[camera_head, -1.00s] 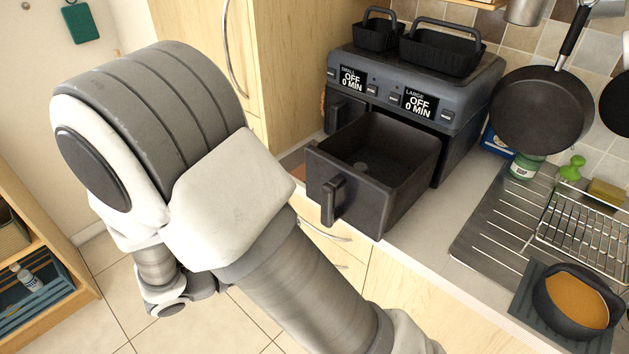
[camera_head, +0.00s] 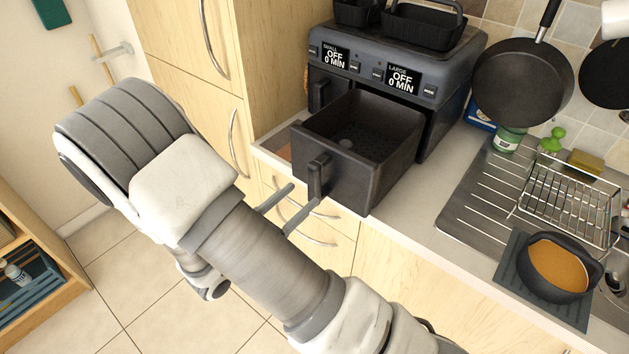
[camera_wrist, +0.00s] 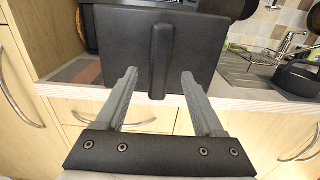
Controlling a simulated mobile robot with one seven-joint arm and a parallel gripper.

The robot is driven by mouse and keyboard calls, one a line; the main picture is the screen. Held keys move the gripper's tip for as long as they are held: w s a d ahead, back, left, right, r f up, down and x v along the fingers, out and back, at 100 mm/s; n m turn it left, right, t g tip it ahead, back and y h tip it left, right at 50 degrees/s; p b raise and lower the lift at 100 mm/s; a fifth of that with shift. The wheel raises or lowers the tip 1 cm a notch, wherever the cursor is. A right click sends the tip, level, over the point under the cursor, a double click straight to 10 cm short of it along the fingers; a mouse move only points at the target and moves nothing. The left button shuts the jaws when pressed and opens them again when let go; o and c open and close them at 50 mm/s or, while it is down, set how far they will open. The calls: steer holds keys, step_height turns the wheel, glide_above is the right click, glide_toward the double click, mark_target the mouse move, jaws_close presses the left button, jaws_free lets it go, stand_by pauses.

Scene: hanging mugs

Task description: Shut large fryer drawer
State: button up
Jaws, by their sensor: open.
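The large fryer drawer (camera_head: 355,150) is black and empty and stands pulled out from the right half of the dark air fryer (camera_head: 400,62). Its upright handle (camera_head: 318,176) is on the front face. In the wrist view the drawer front (camera_wrist: 120,50) faces me, with the handle (camera_wrist: 160,50) near the middle. My gripper (camera_head: 287,208) is in front of the drawer, a little below and left of the handle. In the wrist view my gripper (camera_wrist: 158,80) is open, its two fingers apart on either side of the handle's line, holding nothing. I cannot tell whether they touch the drawer.
A drying rack (camera_head: 565,200), a bowl of orange contents (camera_head: 558,268) and a hanging pan (camera_head: 522,84) are to the right. Two black baskets (camera_head: 425,28) stand on the fryer. Cupboard handles (camera_head: 235,142) jut out at the left.

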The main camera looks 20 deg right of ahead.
mark_target(311, 187)
steer(key=x, duration=0.6)
steer(key=shift+w, duration=0.1)
steer(key=shift+c, duration=0.3)
jaws_close()
stand_by(1.0)
